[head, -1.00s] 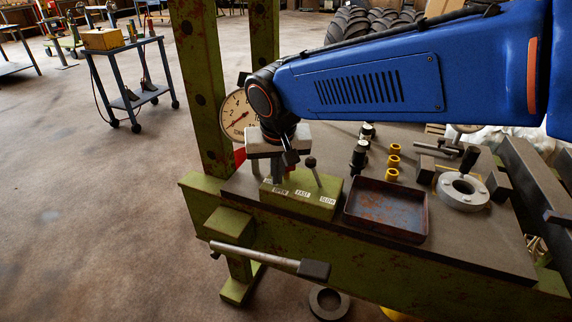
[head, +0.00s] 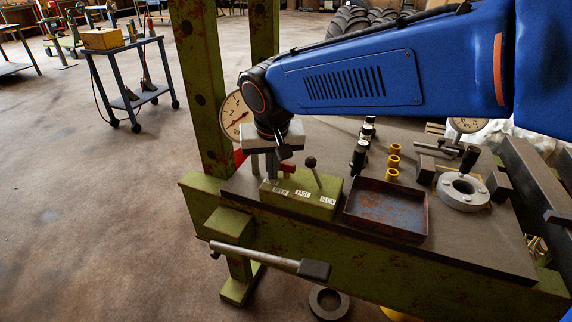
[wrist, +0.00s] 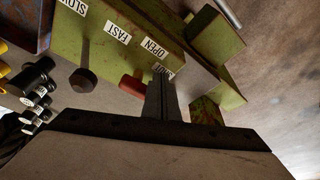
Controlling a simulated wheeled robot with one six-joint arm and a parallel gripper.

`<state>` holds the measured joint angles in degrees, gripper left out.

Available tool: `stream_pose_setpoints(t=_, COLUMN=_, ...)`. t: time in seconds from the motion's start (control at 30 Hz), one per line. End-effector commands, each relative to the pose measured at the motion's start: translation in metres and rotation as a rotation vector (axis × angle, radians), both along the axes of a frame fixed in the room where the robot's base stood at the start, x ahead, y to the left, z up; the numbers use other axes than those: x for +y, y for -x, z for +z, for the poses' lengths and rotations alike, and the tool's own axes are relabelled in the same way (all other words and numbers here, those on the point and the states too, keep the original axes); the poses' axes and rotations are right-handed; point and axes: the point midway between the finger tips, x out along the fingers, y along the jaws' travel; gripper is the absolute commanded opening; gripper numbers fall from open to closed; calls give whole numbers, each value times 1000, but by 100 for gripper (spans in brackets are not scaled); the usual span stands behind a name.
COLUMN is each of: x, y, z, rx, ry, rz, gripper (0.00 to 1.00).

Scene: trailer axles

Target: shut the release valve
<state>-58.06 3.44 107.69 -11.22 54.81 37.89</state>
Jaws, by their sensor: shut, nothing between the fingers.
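The valve block (head: 318,207) is a green box on the bench with labels OPEN, FAST and SLOW; a further label beside OPEN is partly hidden by my fingers in the wrist view. A red handle (head: 288,168) stands over its OPEN end, and it also shows in the wrist view (wrist: 131,84). A lever with a black knob (head: 311,162) stands between FAST and SLOW. My gripper (head: 271,168) is shut and empty, pointing down just left of the red handle. In the wrist view the fingers (wrist: 163,98) are right beside the handle; I cannot tell whether they touch it.
A rusty tray (head: 387,209) lies right of the block. Black bottles (head: 359,157), yellow rings (head: 393,161) and a grey flange (head: 462,191) stand beyond. A green post (head: 200,90) and a dial gauge (head: 235,112) are close by my wrist. A long bar handle (head: 265,258) sticks out in front.

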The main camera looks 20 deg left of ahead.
Motion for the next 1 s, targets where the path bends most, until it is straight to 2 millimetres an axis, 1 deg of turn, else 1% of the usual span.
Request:
stream_pose_setpoints(t=0.47, x=-6, y=11, z=2, rx=0, ry=-1, rz=0, gripper=0)
stream_pose_setpoints(t=1.0, x=-6, y=11, z=51, rx=-1, ry=-2, rz=0, gripper=0)
